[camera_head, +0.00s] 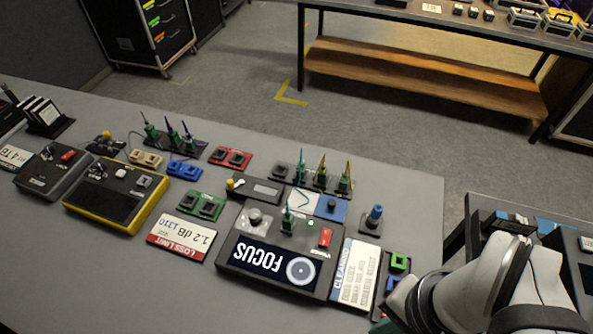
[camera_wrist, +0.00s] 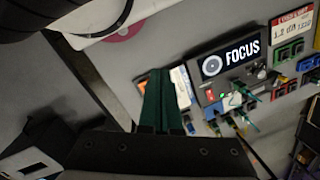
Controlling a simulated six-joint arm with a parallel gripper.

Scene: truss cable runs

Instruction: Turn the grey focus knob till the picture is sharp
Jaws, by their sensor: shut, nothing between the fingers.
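The focus device (camera_head: 228,262) is a dark grey box on the table in the head view. Its screen (camera_head: 270,262) shows the word FOCUS and a pale ringed disc; the lettering looks readable, but fine sharpness is too small to judge. The round grey focus knob (camera_head: 254,216) sits on its top panel, at the left. The screen also shows in the wrist view (camera_wrist: 240,54). My gripper (camera_wrist: 160,76) has dark green fingers that are together and empty, apart from the device and knob. In the head view my wrist is at the lower right and hides the fingers.
A green connector (camera_head: 288,220) stands upright on the device, beside a red switch (camera_head: 325,238). A cleaning card (camera_head: 355,274) lies right of it, a loss limit card (camera_head: 181,237) left. Several upright connectors stand behind. The front left of the table is bare.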

